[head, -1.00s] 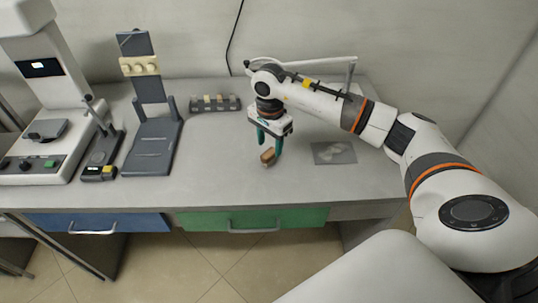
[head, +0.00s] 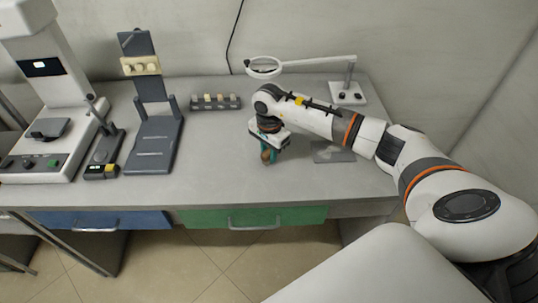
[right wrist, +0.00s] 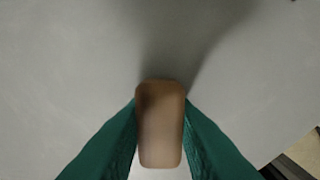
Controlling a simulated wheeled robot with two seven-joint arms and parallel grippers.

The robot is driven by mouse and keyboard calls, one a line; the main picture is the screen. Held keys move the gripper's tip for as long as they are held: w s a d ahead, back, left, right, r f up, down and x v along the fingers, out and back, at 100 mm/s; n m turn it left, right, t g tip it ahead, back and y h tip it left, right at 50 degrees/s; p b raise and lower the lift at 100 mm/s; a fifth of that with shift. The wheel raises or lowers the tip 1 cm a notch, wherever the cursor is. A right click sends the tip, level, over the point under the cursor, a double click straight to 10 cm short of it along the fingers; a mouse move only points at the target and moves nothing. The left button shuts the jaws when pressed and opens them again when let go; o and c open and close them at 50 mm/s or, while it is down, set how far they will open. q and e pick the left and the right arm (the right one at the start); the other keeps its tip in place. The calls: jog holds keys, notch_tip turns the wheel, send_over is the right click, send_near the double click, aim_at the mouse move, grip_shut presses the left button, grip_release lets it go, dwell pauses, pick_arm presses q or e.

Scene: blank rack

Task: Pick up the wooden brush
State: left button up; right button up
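The wooden brush (head: 266,155) is a small brown block on the grey bench, towards the front middle. In the right wrist view the brush (right wrist: 160,125) is a blurred brown block with rounded corners. My right gripper (head: 268,159) points down over it, its green fingers on either side. In the right wrist view the fingers of my right gripper (right wrist: 160,112) meet both long sides of the brush with no gap that I can see. I cannot tell whether the brush still touches the bench. My left gripper is not in view.
A grey flat plate (head: 333,152) lies right of the gripper, partly behind my arm. A ring magnifier (head: 264,67) on a stand is behind. A small rack (head: 215,102), a dark stand (head: 152,145) and a white instrument (head: 50,150) stand left. The bench front is clear.

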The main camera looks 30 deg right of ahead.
grip_shut()
notch_tip(320, 180, up, 10)
jog(key=shift+r+b, duration=0.1)
jog(key=shift+b, duration=0.7)
